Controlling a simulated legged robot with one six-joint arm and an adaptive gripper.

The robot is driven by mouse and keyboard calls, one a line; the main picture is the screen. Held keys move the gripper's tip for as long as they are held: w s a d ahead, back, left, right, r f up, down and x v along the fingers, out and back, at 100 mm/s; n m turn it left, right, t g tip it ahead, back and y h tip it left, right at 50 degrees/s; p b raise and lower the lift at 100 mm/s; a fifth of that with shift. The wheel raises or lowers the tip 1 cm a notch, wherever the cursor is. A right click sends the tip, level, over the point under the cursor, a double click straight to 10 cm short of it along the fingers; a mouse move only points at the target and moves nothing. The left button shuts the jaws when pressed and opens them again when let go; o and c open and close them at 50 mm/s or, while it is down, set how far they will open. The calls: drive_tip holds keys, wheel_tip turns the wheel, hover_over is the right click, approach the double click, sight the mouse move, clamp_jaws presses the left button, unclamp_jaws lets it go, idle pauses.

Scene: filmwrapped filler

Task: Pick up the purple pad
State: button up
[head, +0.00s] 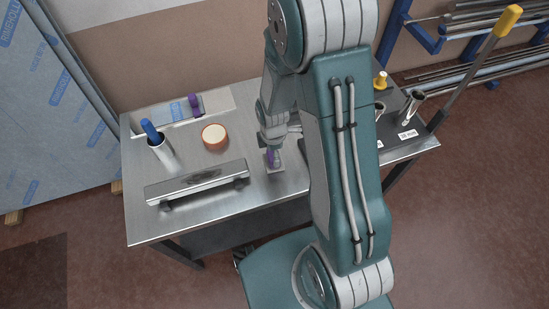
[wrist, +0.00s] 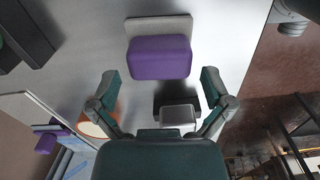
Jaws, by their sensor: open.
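The purple pad (wrist: 160,58) shows in the upper middle of the wrist view, a rounded block against a flat light-grey plate (wrist: 160,23). My gripper (wrist: 161,82) is open, with one finger to the left and one to the right of the pad's lower edge. No contact shows between fingers and pad. In the head view the pad (head: 273,158) sits on the metal table near its middle, directly below my gripper (head: 270,140), and is partly hidden by it.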

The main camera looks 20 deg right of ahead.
sight(272, 155)
drive_tip(key=f, duration=0.3)
drive_tip(key=shift+a+f, duration=0.1)
drive_tip(key=shift+a, duration=0.15)
drive_tip(key=shift+d+f, duration=0.1)
drive_tip(key=shift+d, duration=0.35)
drive_tip(key=c, duration=0.9)
drive_tip(key=shift+a, duration=0.2)
drive_tip(key=shift+a, duration=0.1)
